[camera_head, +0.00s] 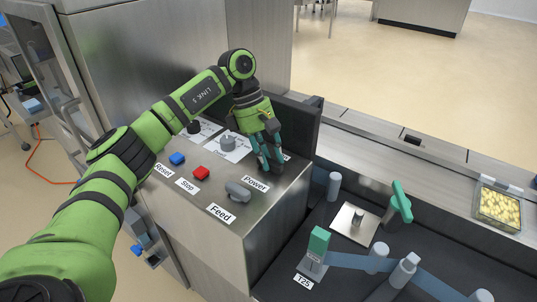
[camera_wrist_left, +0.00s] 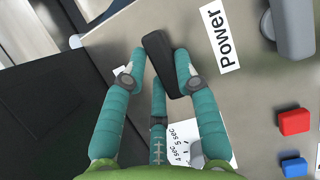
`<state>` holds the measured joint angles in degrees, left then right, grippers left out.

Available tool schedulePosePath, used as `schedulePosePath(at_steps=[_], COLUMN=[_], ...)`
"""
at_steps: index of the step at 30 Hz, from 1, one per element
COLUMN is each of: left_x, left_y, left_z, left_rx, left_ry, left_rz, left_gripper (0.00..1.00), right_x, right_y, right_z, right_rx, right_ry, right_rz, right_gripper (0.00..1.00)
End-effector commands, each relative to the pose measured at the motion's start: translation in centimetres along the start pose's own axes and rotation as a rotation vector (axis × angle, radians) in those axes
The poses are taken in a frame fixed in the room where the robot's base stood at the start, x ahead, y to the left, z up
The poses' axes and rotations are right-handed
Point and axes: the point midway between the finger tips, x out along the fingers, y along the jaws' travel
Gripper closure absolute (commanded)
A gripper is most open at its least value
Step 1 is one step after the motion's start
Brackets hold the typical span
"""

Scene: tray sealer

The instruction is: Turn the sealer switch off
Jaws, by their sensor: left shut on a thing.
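My left gripper (camera_head: 268,163) reaches down onto the sealer's metal control panel (camera_head: 262,217), beside the label "Power" (camera_head: 255,184). In the left wrist view, my teal fingers (camera_wrist_left: 160,72) are closed around a black elongated switch knob (camera_wrist_left: 157,48) next to the label "Power" (camera_wrist_left: 221,40). The knob lies slanted to the panel edge. In the head view the fingers hide the knob. I cannot read which position it marks. My right gripper is not in view.
The panel also holds a grey Feed knob (camera_head: 238,191), a red Stop button (camera_head: 201,173), a blue Reset button (camera_head: 177,158) and a grey dial (camera_head: 228,143) with a time scale. A dark raised wall (camera_head: 300,128) stands close behind the gripper. A conveyor lies to the right.

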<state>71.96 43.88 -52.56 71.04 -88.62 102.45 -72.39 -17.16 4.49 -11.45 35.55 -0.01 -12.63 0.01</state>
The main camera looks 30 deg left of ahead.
Motion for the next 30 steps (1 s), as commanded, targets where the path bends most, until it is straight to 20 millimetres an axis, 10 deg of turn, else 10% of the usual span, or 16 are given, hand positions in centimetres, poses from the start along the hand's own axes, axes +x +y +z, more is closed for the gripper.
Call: schedulePosePath(at_steps=[15,16,30], left_x=[0.0,0.0,-1.1], left_y=[0.0,0.0,0.1], left_z=[0.1,0.1,0.1], left_rx=[0.02,0.021,0.016], left_ry=[-0.002,-0.002,0.001], left_rz=[-0.006,-0.006,-0.005], left_gripper=[1.0,0.62,0.59], right_x=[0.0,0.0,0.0], right_y=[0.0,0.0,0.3], right_z=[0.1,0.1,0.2], right_rx=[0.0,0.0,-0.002], right_ry=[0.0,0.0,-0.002], right_rz=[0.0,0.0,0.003], right_gripper=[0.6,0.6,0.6])
